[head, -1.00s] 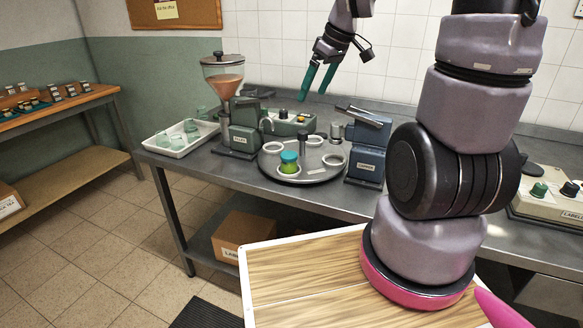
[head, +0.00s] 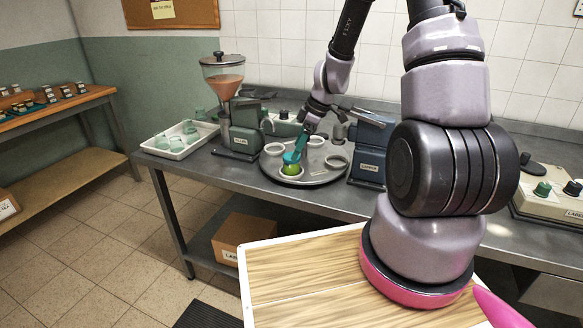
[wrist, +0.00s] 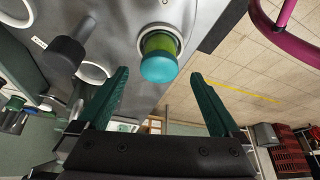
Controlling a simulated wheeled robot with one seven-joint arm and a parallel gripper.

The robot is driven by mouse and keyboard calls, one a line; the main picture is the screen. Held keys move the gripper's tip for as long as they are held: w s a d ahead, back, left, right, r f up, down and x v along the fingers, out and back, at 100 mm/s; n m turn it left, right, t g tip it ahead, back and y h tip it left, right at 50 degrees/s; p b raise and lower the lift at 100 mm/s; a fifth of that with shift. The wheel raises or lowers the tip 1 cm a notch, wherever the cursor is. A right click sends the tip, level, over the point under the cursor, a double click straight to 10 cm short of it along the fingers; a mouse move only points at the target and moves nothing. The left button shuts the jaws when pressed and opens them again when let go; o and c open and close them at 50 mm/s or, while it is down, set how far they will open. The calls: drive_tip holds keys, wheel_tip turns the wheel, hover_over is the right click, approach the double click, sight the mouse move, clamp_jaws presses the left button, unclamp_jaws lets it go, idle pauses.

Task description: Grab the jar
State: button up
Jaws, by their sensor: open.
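The jar (head: 291,169) has a green body and stands in a white ring at the front of the round grey turntable (head: 318,180). In the wrist view the jar (wrist: 159,57) shows its teal lid towards me, ahead of the space between the fingers. My gripper (head: 294,156) is open, with its teal fingers over the jar's top in the head view, hiding most of the lid. In the wrist view the two fingers of my gripper (wrist: 160,95) are spread wide to either side, and the jar appears just beyond their tips, not gripped.
Other white rings (head: 338,161) sit on the turntable, and a dark post (wrist: 67,54) stands beside the jar. A grinder (head: 232,105) stands to the left and a blue machine (head: 369,150) to the right. A white tray (head: 180,144) of glass jars lies further left.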

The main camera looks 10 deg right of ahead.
sight(291, 165)
drive_tip(key=x, duration=0.5)
drive_tip(key=shift+w+r, duration=0.1)
clamp_jaws()
